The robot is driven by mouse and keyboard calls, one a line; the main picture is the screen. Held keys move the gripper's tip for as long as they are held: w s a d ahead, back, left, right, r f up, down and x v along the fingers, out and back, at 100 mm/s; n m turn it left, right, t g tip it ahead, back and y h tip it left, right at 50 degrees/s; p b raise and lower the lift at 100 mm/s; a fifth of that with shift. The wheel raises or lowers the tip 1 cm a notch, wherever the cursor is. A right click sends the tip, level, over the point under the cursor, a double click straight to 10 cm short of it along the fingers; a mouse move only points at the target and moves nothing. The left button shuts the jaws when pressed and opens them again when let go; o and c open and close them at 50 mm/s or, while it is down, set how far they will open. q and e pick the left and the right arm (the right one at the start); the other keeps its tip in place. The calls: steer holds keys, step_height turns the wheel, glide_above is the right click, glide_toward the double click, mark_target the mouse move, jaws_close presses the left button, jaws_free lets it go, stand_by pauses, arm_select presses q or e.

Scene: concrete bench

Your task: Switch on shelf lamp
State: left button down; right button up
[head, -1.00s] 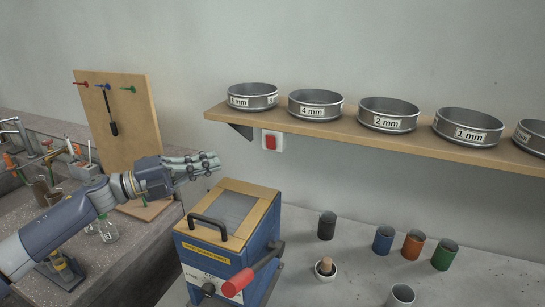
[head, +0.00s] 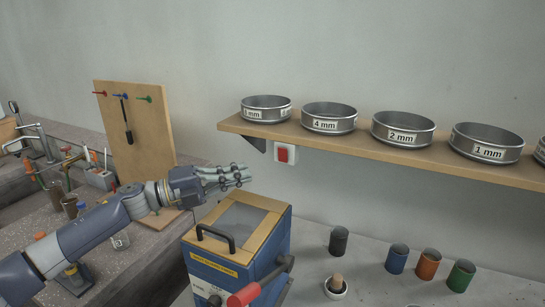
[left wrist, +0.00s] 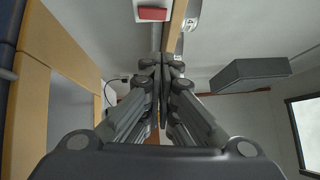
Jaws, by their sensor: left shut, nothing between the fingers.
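A red switch (head: 283,153) in a white plate is on the wall just under the left end of the wooden shelf (head: 350,147). It also shows at the top of the left wrist view (left wrist: 153,14). No lamp can be made out. My left gripper (head: 246,175) is in front of the wall, left of and a little below the switch in the head view, with a visible gap between. Its fingers are shut and empty; in the left wrist view the fingertips (left wrist: 162,62) meet below the switch. My right gripper is out of view.
A blue machine (head: 238,262) with a wooden top frame and a red-gripped lever stands below my left gripper. Several labelled sieves (head: 329,116) line the shelf. A pegboard (head: 135,145) stands at left. Several coloured cups (head: 428,263) stand on the bench at right.

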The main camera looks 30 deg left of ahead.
mark_target(283, 155)
arm_select(q)
steer(key=w+d+r+p, duration=0.1)
steer(key=w+d+p, duration=0.3)
steer(key=w, duration=0.5)
steer(key=shift+p, duration=0.4)
steer(key=shift+d+r, duration=0.1)
steer(key=shift+w+r+n+p, duration=0.2)
steer(key=shift+n+p, duration=0.1)
steer(key=shift+p, duration=0.75)
